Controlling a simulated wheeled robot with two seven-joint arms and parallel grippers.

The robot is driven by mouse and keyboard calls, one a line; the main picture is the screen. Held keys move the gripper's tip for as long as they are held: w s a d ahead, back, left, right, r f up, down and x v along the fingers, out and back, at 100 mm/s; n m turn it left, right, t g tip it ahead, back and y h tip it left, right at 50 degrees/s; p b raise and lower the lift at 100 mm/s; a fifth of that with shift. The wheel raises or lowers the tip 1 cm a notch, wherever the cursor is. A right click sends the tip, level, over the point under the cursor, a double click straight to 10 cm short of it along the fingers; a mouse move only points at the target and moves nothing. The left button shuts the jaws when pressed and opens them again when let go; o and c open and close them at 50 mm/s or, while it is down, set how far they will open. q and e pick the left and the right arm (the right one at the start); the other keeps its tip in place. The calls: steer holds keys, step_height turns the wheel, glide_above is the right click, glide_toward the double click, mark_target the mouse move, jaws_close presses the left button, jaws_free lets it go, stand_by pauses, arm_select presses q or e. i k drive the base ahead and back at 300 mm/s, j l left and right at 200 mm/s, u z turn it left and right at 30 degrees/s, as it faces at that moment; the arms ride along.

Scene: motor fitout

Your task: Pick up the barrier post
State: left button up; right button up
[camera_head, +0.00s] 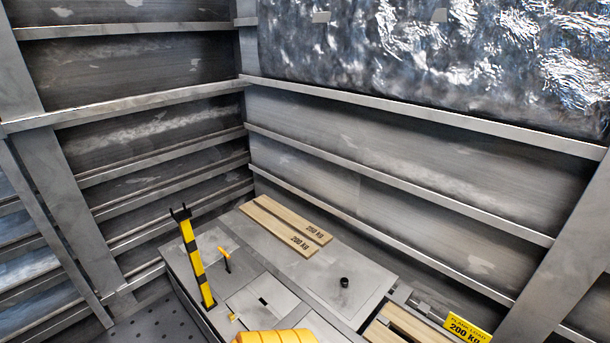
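The barrier post (194,259) is yellow with black bands and has a black forked top. It stands almost upright, leaning slightly left in the picture, near the left edge of a grey deck (347,277) at lower centre. Nothing is touching it that I can see. Neither of my grippers nor my arms show in this view.
A small yellow-orange handled item (225,260) lies right of the post. A yellow ridged object (272,337) is at the bottom edge.

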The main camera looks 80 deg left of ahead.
mark_target(182, 217)
steer(key=u, duration=3.35)
